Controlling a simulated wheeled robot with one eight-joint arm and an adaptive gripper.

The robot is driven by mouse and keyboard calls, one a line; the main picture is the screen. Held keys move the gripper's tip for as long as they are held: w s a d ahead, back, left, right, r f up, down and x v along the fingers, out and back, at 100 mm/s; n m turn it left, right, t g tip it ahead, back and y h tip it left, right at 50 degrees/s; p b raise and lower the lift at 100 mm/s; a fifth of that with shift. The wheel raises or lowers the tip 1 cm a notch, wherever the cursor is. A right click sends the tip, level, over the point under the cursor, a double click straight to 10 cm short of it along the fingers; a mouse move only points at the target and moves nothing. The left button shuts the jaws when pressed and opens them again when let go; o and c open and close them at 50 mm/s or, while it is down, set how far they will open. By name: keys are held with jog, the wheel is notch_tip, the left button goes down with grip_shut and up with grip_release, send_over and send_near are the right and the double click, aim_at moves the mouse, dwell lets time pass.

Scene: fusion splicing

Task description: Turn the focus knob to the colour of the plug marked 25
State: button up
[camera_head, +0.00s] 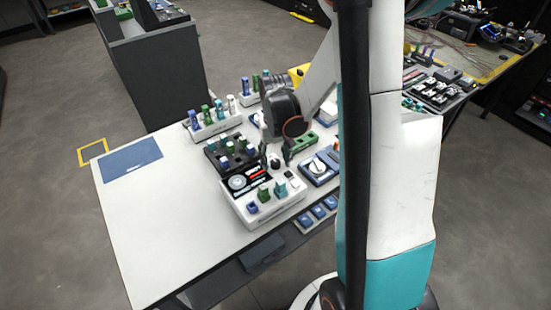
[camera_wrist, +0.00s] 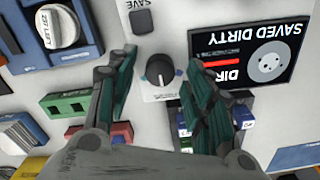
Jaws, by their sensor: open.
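A small black knob (camera_wrist: 160,70) with a white pointer line sits on a pale plate of the white splicer (camera_head: 277,211). Small marks surround it, a bluish one at its left; the pointer's colour cannot be read. My gripper (camera_wrist: 158,74) is open, its fingers on either side of the knob and apart from it. In the head view my gripper (camera_head: 277,150) is above the splicer's back right corner. A blue plug (camera_head: 252,207), a green plug (camera_head: 264,195) and a teal plug (camera_head: 281,187) stand on the splicer's front. No marking 25 is legible.
The splicer's screen (camera_wrist: 242,55) reads "SAVED DIRTY" upside down, beside a SAVE button (camera_wrist: 141,21). A blue unit with a white dial (camera_head: 318,166) stands at right. A plug rack (camera_head: 215,129) stands behind.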

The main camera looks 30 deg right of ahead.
aim_at(275, 162)
notch_tip(275, 162, up, 12)
jog(key=shift+f, duration=0.25)
jog(key=shift+a, duration=0.1)
dwell(0.5)
